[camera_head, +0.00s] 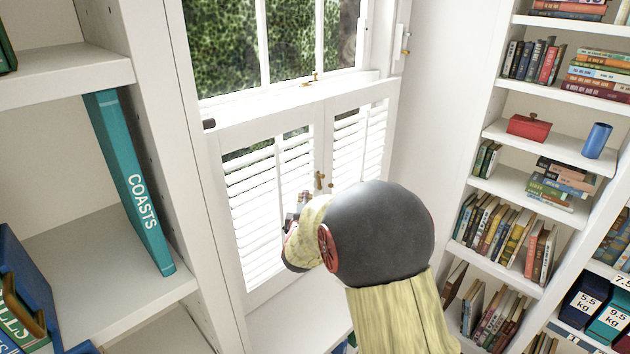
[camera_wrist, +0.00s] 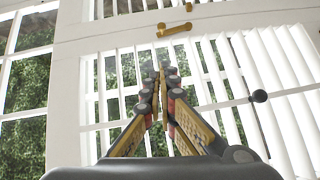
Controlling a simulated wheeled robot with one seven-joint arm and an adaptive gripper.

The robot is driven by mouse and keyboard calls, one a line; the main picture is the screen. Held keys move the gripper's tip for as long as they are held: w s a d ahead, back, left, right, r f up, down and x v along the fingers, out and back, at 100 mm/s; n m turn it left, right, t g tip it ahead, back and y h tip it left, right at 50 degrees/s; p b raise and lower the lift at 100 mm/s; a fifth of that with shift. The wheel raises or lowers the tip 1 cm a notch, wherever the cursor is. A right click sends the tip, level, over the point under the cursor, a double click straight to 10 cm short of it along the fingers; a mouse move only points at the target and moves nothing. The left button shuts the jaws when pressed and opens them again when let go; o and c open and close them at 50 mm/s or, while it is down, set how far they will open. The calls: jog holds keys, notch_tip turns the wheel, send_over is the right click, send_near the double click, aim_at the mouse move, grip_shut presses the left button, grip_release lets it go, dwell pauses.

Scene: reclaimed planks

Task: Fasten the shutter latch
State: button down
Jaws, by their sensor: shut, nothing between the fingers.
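The white louvred shutters (camera_head: 268,190) fill the lower window; their two panels stand side by side and look closed. A small brass latch piece (camera_head: 320,181) sits near the stile where the panels meet. In the wrist view a brass latch piece (camera_wrist: 174,30) lies on the white stile, beyond my fingertips. A thin rod with a dark round knob (camera_wrist: 259,96) lies across the louvres to the right of my fingers. My gripper (camera_head: 301,200) is in front of the louvres, left of and below the latch. In the wrist view its fingers (camera_wrist: 160,72) are together and empty.
A white shelf upright (camera_head: 160,150) with a teal book (camera_head: 135,190) stands close on the left. Bookshelves (camera_head: 500,184) with books, a red box (camera_head: 528,127) and a blue cylinder (camera_head: 597,140) stand on the right. A dark peg (camera_head: 209,124) juts near the shutter's upper left.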

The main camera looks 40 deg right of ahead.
send_near(316, 173)
jog(key=w+a, duration=0.2)
jog(key=w, duration=0.1)
jog(key=d, duration=0.1)
jog(key=d+b, duration=0.1)
jog(key=d, duration=0.1)
jog(key=w+d, duration=0.1)
jog(key=shift+d+f, duration=0.35)
jog(key=shift+d, duration=0.05)
jog(key=shift+s, duration=0.1)
jog(key=shift+d+r, duration=0.15)
jog(key=shift+r, duration=0.05)
jog(key=shift+d+p, duration=0.15)
jog(key=shift+p, duration=0.25)
